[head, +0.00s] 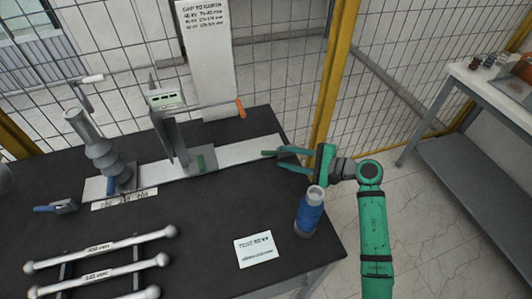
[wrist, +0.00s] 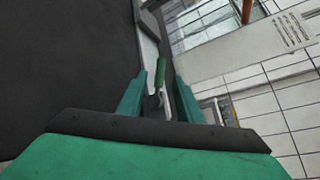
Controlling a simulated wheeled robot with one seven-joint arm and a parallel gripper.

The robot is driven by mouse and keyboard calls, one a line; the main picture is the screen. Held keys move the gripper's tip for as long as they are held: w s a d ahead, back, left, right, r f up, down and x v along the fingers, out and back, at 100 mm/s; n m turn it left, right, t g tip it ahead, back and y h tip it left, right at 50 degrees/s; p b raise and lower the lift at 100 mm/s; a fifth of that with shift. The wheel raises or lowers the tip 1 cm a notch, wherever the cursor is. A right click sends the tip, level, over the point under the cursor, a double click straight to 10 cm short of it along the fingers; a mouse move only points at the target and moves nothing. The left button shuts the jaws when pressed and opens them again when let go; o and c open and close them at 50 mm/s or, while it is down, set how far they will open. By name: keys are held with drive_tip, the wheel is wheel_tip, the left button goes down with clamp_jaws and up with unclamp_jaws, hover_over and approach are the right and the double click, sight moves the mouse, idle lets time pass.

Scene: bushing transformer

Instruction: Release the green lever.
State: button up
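My gripper (head: 281,160) is at the right end of a grey rail (head: 245,150) on the black table. Its two green fingers are spread apart. A small green lever (head: 268,153) at the rail's right end is just beyond the fingertips. In the wrist view the green lever (wrist: 160,72) stands out ahead, in line with the gap between the fingers, on a pale metal bracket. I cannot tell whether a finger touches it.
A blue-and-grey bottle (head: 309,212) stands on the table just below my gripper. A post with a display (head: 166,99) and orange-tipped rod (head: 240,107), a ribbed bushing (head: 98,148), a blue-handled lever (head: 55,207) and white-ended bars (head: 100,248) are further left. A yellow fence post (head: 333,75) rises behind.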

sight(271, 154)
drive_tip(key=x, duration=0.7)
drive_tip(key=shift+w+a+f, duration=0.1)
drive_tip(key=shift+w+a, duration=0.05)
clamp_jaws()
